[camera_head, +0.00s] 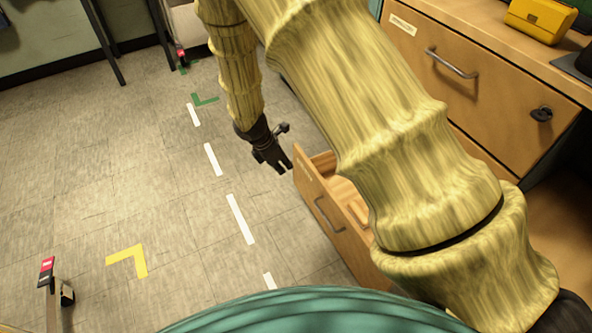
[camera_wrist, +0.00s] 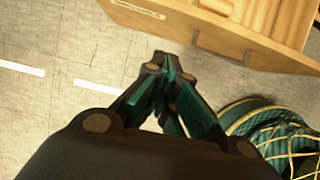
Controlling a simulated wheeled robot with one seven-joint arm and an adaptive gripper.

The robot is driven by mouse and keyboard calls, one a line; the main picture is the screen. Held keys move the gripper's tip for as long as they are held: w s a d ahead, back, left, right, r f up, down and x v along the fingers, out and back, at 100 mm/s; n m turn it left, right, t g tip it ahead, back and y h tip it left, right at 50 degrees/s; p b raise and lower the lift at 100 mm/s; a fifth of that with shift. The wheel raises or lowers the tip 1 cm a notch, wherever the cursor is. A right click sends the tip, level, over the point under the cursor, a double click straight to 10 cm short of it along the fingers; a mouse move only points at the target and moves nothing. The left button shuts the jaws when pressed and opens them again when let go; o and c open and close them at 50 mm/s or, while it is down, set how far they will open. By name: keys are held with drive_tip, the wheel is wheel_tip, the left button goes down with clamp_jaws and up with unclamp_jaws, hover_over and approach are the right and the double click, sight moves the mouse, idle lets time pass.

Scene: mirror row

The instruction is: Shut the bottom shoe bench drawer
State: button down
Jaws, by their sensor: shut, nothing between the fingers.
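The bottom shoe bench drawer (camera_head: 330,222) is pulled out, its wooden front with a metal bar handle facing the lower left. Part of its inside shows in the head view; my arm hides the rest. My gripper (camera_head: 285,166) is shut and empty, pointing down beside the drawer's far front corner. In the wrist view, my gripper's closed fingertips (camera_wrist: 160,62) lie below the drawer front (camera_wrist: 205,28) in the picture, with a strip of floor showing between them.
The shoe bench's upper drawer (camera_head: 470,75) is shut, with a handle and a dark lock. A yellow bag (camera_head: 541,18) sits on top. The floor to the left is open, with white, green and yellow tape marks. A post with a red tag (camera_head: 47,270) stands at the lower left.

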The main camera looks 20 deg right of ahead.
drive_tip(key=d+f+b, duration=0.4)
drive_tip(key=d+f, duration=0.3)
drive_tip(key=f, duration=0.2)
drive_tip(key=shift+w+d, duration=0.25)
drive_tip(key=shift+d, duration=0.15)
